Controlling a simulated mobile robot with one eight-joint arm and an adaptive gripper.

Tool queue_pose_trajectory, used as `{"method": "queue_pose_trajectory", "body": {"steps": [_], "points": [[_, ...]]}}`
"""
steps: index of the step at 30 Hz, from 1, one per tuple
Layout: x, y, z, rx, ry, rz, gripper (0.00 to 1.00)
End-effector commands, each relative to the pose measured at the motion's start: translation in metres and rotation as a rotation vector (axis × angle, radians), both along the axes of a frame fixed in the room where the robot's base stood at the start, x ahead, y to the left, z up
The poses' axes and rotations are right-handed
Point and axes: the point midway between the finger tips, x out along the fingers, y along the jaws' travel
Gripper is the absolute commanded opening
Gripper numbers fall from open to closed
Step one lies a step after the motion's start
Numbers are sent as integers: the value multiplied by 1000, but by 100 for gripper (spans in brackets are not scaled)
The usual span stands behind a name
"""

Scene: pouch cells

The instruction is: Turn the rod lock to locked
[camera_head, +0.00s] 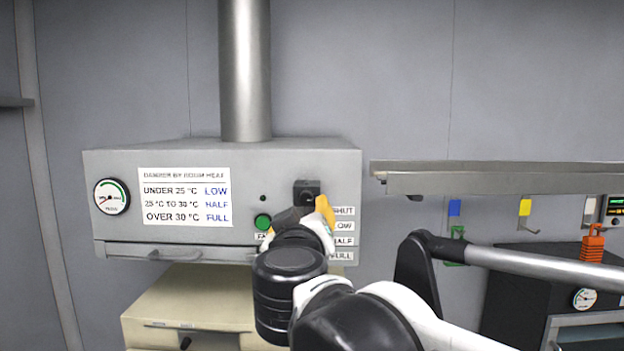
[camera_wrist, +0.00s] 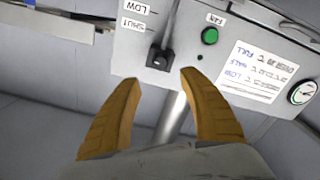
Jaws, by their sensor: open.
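A black block with a knob-like part (camera_head: 306,190) sits on the front of the grey hood box (camera_head: 110,235), above the SHUT, LOW, HALF and FULL labels. It seems to be the rod lock, but no lock marking is readable. In the wrist view, turned upside down, the black block (camera_wrist: 159,58) shows just beyond and between my fingertips. My gripper (camera_wrist: 159,79) has two spread yellow fingers with nothing between them. In the head view my gripper (camera_head: 318,208) is just below the block and partly covers the labels. Whether it touches the block cannot be told.
A green FAN button (camera_head: 262,221), a damper chart (camera_head: 185,197) and a dial gauge (camera_head: 112,196) are on the same panel. A metal duct (camera_head: 245,70) rises above. A metal shelf (camera_head: 500,180) juts out at right, with hooks and an orange item (camera_head: 593,243) below.

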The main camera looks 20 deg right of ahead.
Motion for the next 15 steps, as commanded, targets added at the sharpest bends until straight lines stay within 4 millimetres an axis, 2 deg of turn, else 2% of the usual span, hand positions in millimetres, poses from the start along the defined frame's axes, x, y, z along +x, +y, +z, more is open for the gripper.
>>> {"method": "queue_pose_trajectory", "body": {"steps": [5,15], "points": [[22,-8,1,-1,-2,-4,50],[83,-28,1,-1,-1,-3,50]]}}
